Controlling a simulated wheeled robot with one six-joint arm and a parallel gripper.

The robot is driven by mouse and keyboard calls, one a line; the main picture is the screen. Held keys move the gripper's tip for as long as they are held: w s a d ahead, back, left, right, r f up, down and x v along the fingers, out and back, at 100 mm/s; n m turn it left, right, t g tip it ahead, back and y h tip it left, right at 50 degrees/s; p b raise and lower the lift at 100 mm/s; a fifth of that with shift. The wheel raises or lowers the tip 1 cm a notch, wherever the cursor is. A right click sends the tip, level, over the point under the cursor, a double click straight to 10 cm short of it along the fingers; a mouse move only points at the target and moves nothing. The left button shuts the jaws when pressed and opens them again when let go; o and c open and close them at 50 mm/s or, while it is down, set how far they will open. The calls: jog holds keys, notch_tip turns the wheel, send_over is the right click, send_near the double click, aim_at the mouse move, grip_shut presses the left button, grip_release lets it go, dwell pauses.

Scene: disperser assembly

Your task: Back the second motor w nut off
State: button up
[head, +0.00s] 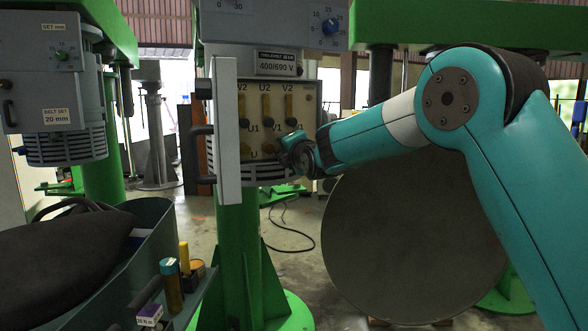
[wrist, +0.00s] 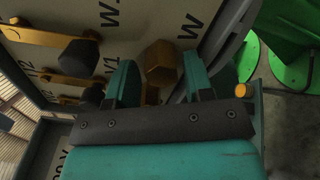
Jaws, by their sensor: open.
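The motor terminal panel (head: 277,92) is in the middle of the head view, with brass link bars and dark knobs under letters such as V2, U2 and U1. In the wrist view, a brass hex nut (wrist: 158,56) stands on the panel near letters that begin with W. My gripper (wrist: 160,64) is open, with one teal finger on each side of this nut. I see gaps between the nut and both fingers. In the head view my gripper (head: 288,146) is at the panel's lower right and hides part of it; the nut cannot be made out there.
Dark knobs (wrist: 79,52) with brass links are left of the gripper in the wrist view. The box's open door (head: 226,130) stands left of the panel. A green tray (head: 145,250) with a bottle (head: 171,285) and small containers is at lower left. A large round disc (head: 410,235) stands below my arm.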

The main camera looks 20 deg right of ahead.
jog(key=shift+d+f, duration=0.2)
jog(key=shift+f, duration=0.05)
